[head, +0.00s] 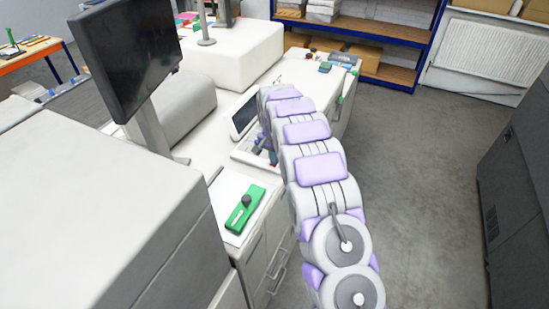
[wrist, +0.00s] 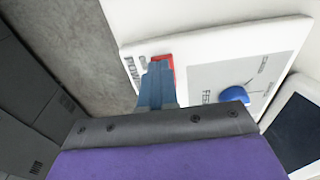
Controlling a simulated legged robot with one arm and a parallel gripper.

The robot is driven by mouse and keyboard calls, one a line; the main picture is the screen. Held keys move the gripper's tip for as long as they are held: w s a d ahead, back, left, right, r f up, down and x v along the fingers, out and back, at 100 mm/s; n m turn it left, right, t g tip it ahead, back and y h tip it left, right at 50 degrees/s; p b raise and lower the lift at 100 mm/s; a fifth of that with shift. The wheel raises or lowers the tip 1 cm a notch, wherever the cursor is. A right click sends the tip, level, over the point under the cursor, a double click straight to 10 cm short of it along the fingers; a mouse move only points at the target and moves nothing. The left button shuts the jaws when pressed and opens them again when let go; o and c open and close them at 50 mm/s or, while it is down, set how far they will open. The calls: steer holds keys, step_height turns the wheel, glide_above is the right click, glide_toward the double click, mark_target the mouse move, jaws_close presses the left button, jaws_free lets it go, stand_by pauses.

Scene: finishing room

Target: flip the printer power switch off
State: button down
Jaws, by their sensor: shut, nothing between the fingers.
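The red power switch (wrist: 167,60) sits on a pale control panel (wrist: 222,42) in the wrist view, beside partly readable lettering that looks like "POWER". My gripper (wrist: 159,68) is shut and empty. Its blue-grey fingertips lie over the switch and hide much of it. I cannot tell whether they touch it or which way the switch is set. In the head view my arm reaches along the right side of the white printer, and its links hide the switch.
A blue knob (wrist: 234,95) is on the same panel, right of the switch. A dark screen (head: 244,116) stands near the panel. A green tool (head: 243,210) lies on the near worktop. A large monitor (head: 127,50) stands at left. Open floor (head: 420,170) lies right of my arm.

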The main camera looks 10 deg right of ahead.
steer(key=shift+s+d+f, duration=0.1)
steer(key=shift+d+f, duration=0.2)
steer(key=shift+f, duration=0.3)
steer(key=shift+d+r, duration=0.1)
steer(key=shift+r, duration=0.3)
steer(key=r, duration=0.2)
steer(key=w+r, duration=0.1)
steer(key=r, duration=0.1)
steer(key=shift+d+p, duration=0.1)
steer(key=shift+p, duration=0.3)
step_height(320, 180, up, 10)
steer(key=s+a, duration=0.1)
steer(key=shift+s+a, duration=0.15)
steer(key=shift+s+a+r, duration=0.15)
steer(key=shift+a, duration=0.05)
